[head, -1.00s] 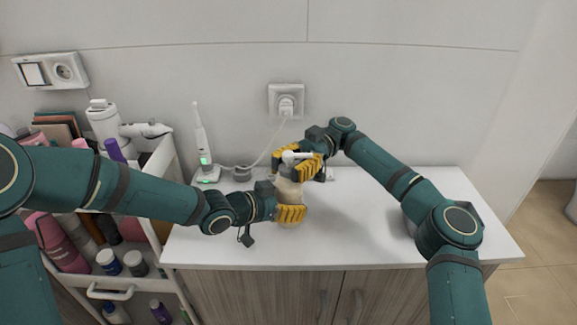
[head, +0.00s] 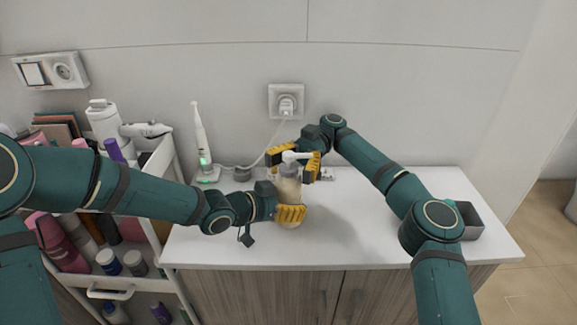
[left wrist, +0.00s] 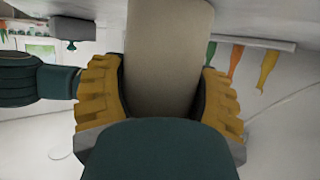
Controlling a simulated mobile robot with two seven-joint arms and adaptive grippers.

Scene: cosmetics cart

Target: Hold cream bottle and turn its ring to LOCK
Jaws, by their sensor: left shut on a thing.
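The cream bottle (head: 288,193), beige with a clear collar and a white pump head (head: 293,156), stands upright near the middle of the white counter. My left gripper (head: 284,209) is shut on its body from the left. In the left wrist view the beige bottle body (left wrist: 168,50) fills the space between the yellow fingers of my left gripper (left wrist: 164,75). My right gripper (head: 294,163) is at the bottle's top, its fingers apart on either side of the pump and collar. The lock marking on the ring is too small to read.
An electric toothbrush (head: 201,140) on its charger stands behind left, its cable running to the wall socket (head: 286,101). A crowded white cart (head: 165,160) is at the left. The front middle counter is clear.

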